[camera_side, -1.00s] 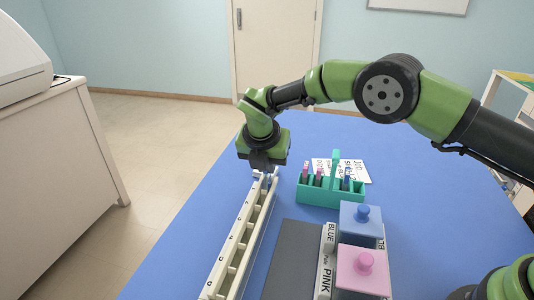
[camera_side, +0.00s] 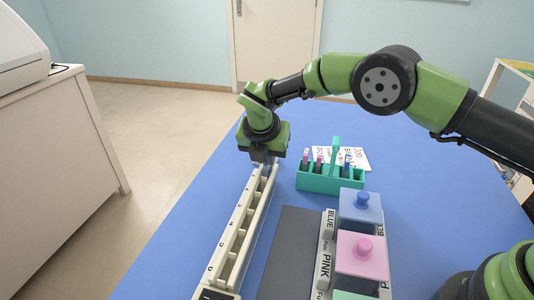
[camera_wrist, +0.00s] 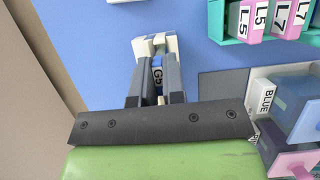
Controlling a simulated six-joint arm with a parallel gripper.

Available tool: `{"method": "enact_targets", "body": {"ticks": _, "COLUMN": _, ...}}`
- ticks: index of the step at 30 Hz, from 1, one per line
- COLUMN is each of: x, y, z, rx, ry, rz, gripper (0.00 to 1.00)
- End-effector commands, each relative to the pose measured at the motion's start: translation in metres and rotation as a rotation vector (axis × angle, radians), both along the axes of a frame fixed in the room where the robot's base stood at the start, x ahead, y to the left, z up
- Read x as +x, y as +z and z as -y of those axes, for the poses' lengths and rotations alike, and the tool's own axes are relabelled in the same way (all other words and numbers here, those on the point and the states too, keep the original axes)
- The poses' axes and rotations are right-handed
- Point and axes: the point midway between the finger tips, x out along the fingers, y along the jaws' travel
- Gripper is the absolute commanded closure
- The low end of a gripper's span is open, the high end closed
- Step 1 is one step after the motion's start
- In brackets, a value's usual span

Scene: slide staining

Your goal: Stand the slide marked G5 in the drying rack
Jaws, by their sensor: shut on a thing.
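The slide marked G5 (camera_wrist: 157,76) has a blue label end, which shows between my fingers in the wrist view. My gripper (camera_wrist: 154,82) is shut on it. In the side view, my gripper (camera_side: 266,162) is at the far end of the long cream drying rack (camera_side: 236,232), with a bit of blue just under the fingers. The rack's end also shows in the wrist view (camera_wrist: 143,48), around the fingertips. The slide's lower part is hidden, so I cannot tell how deep it sits in a slot.
A teal slide carrier (camera_side: 318,184) with several pink- and blue-labelled slides stands right of the rack. Jars with a blue lid (camera_side: 360,207) and a pink lid (camera_side: 361,258) are nearer. A dark grey mat (camera_side: 291,250) lies between rack and jars. Blue table left of the rack is clear.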

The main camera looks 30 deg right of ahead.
Motion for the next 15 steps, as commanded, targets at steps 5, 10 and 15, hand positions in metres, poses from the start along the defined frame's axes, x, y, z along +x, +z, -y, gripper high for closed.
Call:
{"method": "enact_targets", "body": {"ticks": 5, "x": 0.0001, "y": -0.0016, "z": -0.0001, "rx": 0.0, "ry": 0.0, "rz": 0.0, "gripper": 1.0}}
{"method": "enact_targets", "body": {"ticks": 10, "x": 0.0001, "y": -0.0038, "z": 0.0, "rx": 0.0, "ry": 0.0, "rz": 0.0, "gripper": 1.0}}
{"method": "enact_targets", "body": {"ticks": 15, "x": 0.0001, "y": -0.0059, "z": 0.0, "rx": 0.0, "ry": 0.001, "rz": 0.0, "gripper": 1.0}}
